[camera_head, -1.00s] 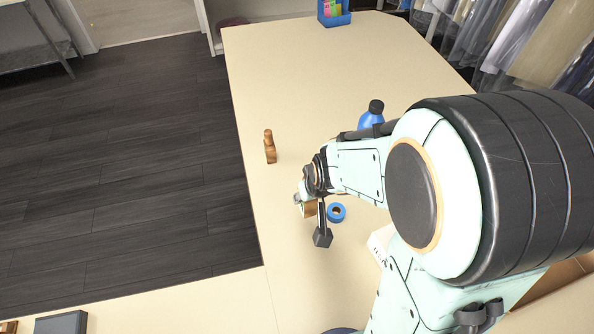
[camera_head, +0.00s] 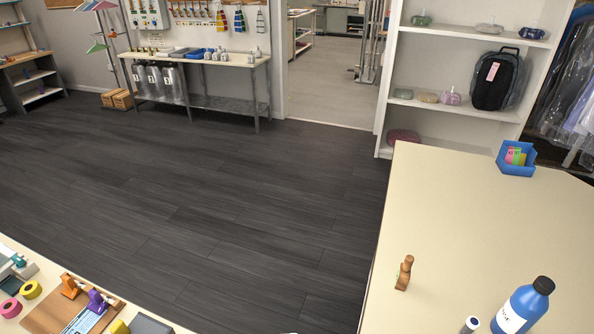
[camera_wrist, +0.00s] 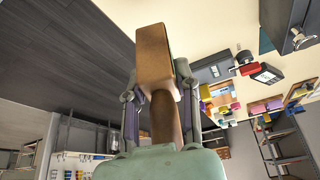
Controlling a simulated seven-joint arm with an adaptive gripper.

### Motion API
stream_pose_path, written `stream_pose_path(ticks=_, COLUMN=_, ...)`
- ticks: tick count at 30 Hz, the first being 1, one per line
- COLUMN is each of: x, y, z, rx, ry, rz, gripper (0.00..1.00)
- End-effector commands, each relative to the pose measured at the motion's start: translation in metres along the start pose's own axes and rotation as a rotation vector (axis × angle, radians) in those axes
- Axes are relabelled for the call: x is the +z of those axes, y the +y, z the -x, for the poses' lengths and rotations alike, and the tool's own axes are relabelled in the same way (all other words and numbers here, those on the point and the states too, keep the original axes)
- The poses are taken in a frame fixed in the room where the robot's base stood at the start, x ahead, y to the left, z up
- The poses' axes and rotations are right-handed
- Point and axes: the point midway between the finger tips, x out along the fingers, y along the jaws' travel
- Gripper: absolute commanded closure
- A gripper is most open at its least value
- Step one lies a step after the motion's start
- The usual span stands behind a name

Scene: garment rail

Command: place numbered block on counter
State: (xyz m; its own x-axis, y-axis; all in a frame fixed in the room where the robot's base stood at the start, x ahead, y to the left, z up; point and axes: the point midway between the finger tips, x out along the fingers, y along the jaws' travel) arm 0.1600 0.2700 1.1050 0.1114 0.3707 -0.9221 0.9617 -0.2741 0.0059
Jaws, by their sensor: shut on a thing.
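In the wrist view my gripper (camera_wrist: 160,96) is shut on a brown wooden block (camera_wrist: 164,52) with a darker brown round shaft (camera_wrist: 166,118) below it in the picture. No number shows on the faces in sight. The held piece is off any surface as far as this view shows. The cream counter (camera_head: 450,215) fills the right of the head view. My gripper is not in the head view.
On the counter stand a brown wooden piece (camera_head: 404,272), a blue bottle with black cap (camera_head: 523,306), a small dark-topped item (camera_head: 470,325) and a blue bin (camera_head: 516,158) with coloured cards. Bare counter lies between them. Another counter (camera_head: 45,290) at lower left is crowded.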

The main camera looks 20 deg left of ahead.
Motion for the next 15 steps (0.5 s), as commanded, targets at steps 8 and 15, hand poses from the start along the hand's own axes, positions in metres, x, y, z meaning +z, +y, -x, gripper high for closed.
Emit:
stream_pose_path(ticks=8, x=-0.01, y=-0.081, z=-0.005, rx=-0.105, ry=-0.001, rz=0.238, gripper=1.0)
stream_pose_path(ticks=15, x=-0.039, y=-0.09, z=-0.038, rx=-0.117, ry=-0.005, rz=0.257, gripper=1.0)
